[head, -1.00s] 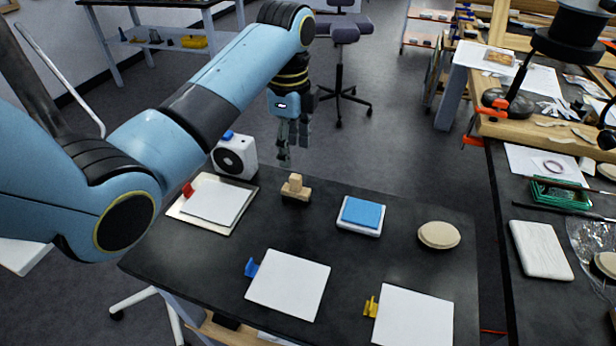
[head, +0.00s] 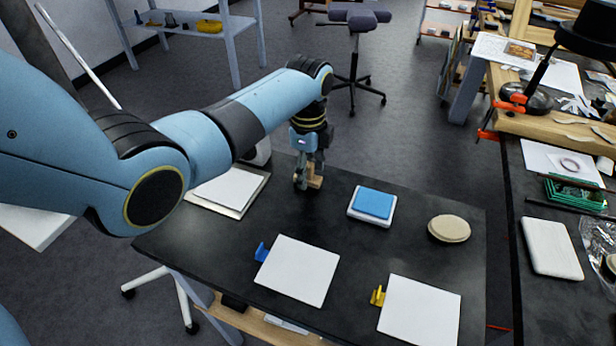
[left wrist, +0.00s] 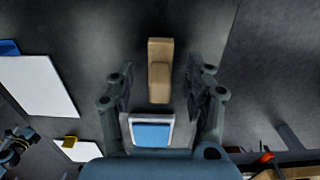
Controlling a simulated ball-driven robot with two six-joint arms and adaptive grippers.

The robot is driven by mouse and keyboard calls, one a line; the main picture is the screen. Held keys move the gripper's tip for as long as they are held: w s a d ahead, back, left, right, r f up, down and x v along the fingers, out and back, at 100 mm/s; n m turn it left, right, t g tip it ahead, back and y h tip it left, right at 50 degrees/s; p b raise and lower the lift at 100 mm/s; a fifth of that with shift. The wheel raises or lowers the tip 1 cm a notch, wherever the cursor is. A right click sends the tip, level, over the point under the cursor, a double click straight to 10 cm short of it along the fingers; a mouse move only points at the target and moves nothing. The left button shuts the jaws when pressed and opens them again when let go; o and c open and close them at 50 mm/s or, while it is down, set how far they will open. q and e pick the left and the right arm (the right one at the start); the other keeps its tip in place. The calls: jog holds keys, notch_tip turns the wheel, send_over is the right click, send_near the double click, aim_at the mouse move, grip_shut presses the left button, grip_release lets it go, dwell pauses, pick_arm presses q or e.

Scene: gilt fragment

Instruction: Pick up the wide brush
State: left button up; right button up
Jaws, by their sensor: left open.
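The wide brush (head: 314,180) is a pale wooden block with a raised grip. It stands on the dark table's far side, partly hidden by my left gripper (head: 306,183). The jaws are open and hold nothing. A small part of my right arm shows at the left wrist view's lower left edge, with its fingers not clear.
A blue pad on a white base (head: 372,204) stands right of the brush, with a round beige disc (head: 449,228) beyond. A tray with a white sheet (head: 236,204) lies left. Two white cards (head: 298,269) (head: 420,311) with blue and yellow clips lie in front.

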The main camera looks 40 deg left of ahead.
aim_at(308, 163)
pick_arm(q)
jog(key=c, duration=0.5)
grip_shut()
pick_arm(e)
jog(key=shift+s+d, duration=0.2)
jog(key=shift+s, duration=0.3)
pick_arm(q)
jog(key=shift+r, duration=0.1)
jog(key=shift+r, duration=0.45)
notch_tip(308, 163, up, 3)
jog(key=shift+w+f, duration=0.1)
jog(key=shift+f, duration=0.1)
jog(key=w+d+r+b, duration=0.1)
jog(key=d+r+b, duration=0.1)
jog(key=d+r, duration=0.5)
jog(key=d, duration=0.4)
jog(key=shift+w+d+r, duration=0.2)
jog(key=shift+d, duration=0.1)
jog(key=shift+c, duration=0.5)
grip_release()
grip_shut()
pick_arm(e)
notch_tip(308, 163, down, 2)
jog(key=shift+w+a, duration=0.1)
